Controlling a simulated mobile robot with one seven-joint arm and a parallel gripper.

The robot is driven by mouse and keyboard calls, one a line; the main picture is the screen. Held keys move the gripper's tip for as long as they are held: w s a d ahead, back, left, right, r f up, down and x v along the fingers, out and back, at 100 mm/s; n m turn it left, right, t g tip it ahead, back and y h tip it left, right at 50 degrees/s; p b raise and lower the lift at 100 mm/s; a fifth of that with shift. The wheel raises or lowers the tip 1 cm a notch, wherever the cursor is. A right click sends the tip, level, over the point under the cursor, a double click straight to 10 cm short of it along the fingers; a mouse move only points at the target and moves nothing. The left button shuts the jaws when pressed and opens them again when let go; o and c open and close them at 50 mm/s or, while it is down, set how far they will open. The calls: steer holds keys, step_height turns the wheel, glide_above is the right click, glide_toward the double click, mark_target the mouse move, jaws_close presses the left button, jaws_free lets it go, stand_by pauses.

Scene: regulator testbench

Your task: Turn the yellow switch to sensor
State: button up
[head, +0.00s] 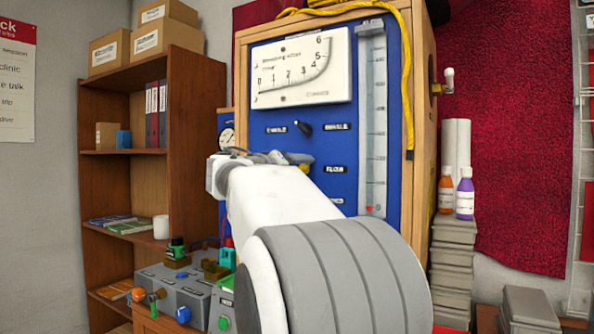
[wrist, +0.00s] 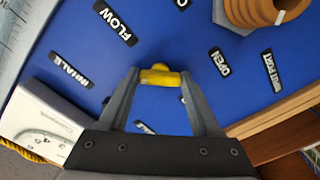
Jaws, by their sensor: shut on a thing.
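The yellow switch (wrist: 160,77) is on the blue panel (wrist: 150,35). In the wrist view my gripper (wrist: 160,79) has one finger at each end of it and is shut on it. In the head view only a little of the yellow switch (head: 306,168) shows beside my gripper (head: 292,160). Labels around it include FLOW (wrist: 115,22) and OPEN (wrist: 220,62). Another label (wrist: 146,128) is partly hidden behind my gripper. I cannot make out a label reading sensor or the setting the switch points to.
A black switch (head: 303,128) sits above, under the white gauge (head: 300,70). A clear vertical tube (head: 373,120) runs along the panel's right side. A brown ribbed fitting (wrist: 262,10) juts out near my gripper. Grey boxes with coloured knobs (head: 185,290) stand lower left.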

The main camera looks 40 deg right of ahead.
stand_by(0.3)
steer(key=n, duration=0.4)
steer(key=shift+p, duration=0.35)
steer(key=n+p, duration=0.1)
steer(key=n, duration=0.3)
steer(key=shift+r+n, duration=0.1)
steer(key=shift+n, duration=0.2)
steer(key=n+p, duration=0.2)
steer(key=n, duration=0.2)
steer(key=shift+n+p, duration=0.3)
steer(key=shift+p, duration=0.05)
steer(key=shift+n+p, duration=1.35)
steer(key=shift+n, duration=0.95)
steer(key=o, duration=1.4)
steer(key=shift+a, duration=0.1)
